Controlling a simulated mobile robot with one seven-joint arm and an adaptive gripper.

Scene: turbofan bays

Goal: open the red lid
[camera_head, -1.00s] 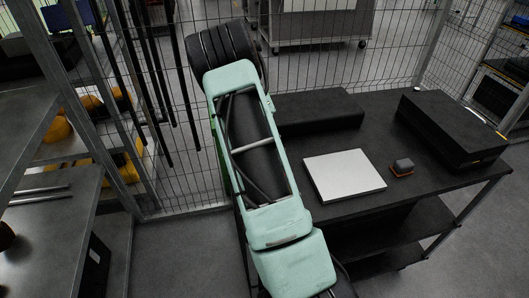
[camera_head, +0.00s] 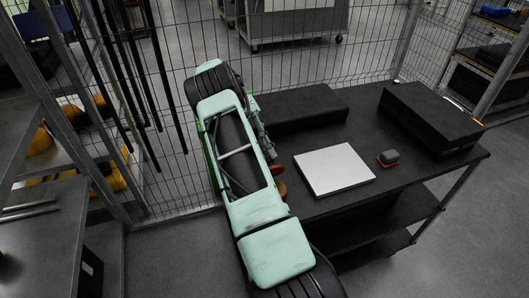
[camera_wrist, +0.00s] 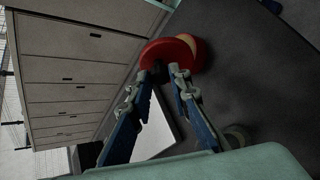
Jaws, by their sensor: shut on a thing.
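The red lid (camera_wrist: 168,54) is a round red disc at the tips of my gripper (camera_wrist: 168,74) in the wrist view. The two blue and grey fingers are shut on its near edge. A second rounded red piece with a cream-coloured face (camera_wrist: 197,48) shows right beside it. I cannot tell whether the two are joined. In the head view, a small red piece (camera_head: 277,170) and an orange-brown piece (camera_head: 281,188) show at the right edge of my arm, by the black table (camera_head: 330,205). My arm hides the rest of them.
A white slab (camera_head: 334,168) lies on the table, with a small grey and orange item (camera_head: 388,157) to its right. Two black boxes, one at the back (camera_head: 296,107) and one at the right (camera_head: 430,117), stand there too. A wire fence (camera_head: 330,45) runs behind.

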